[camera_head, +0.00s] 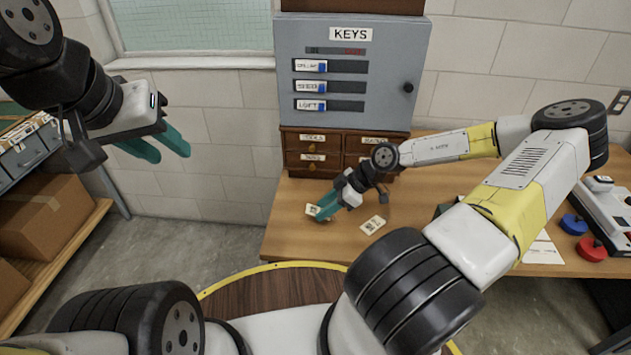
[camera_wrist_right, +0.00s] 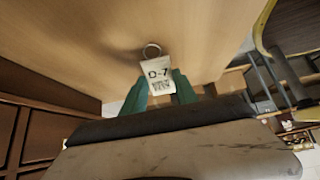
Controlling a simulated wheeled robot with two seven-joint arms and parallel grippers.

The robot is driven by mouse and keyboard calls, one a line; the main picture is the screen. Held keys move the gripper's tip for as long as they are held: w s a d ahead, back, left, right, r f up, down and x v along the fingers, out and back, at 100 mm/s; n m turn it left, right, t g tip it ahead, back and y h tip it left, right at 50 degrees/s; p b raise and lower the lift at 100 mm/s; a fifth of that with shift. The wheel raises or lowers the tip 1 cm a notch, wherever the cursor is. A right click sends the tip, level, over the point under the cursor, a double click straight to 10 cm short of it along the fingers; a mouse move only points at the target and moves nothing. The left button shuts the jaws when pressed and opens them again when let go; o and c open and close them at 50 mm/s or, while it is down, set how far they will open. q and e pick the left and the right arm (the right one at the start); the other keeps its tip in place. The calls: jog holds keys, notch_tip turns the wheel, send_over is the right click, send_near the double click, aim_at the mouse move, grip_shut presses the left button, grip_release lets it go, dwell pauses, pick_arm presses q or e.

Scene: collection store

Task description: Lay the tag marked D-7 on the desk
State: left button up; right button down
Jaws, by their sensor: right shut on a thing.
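The tag marked D-7 (camera_wrist_right: 159,76) is cream with a metal ring, and its print faces the right wrist camera. My right gripper (camera_wrist_right: 160,88) is shut on it, with a teal finger on each side. In the head view the tag (camera_head: 312,210) shows at the fingertips of my right gripper (camera_head: 324,208), low over the left part of the wooden desk (camera_head: 430,200). I cannot tell whether the tag touches the desk. My left gripper (camera_head: 168,150) is open and empty, in the air left of the desk.
A second cream tag (camera_head: 373,225) lies on the desk just right of my right gripper. A small drawer unit (camera_head: 327,150) stands behind, below a grey key cabinet (camera_head: 385,60). Red (camera_head: 586,248) and blue (camera_head: 574,224) round objects are at the right. The desk's front left is clear.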

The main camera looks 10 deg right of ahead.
jog(key=shift+f, duration=0.25)
jog(key=c, duration=0.9)
grip_release()
jog(key=v, duration=0.7)
jog(key=shift+s+d+r, duration=0.1)
jog(key=shift+d+r, duration=0.15)
jog(key=shift+r, duration=0.05)
jog(key=shift+f, duration=0.1)
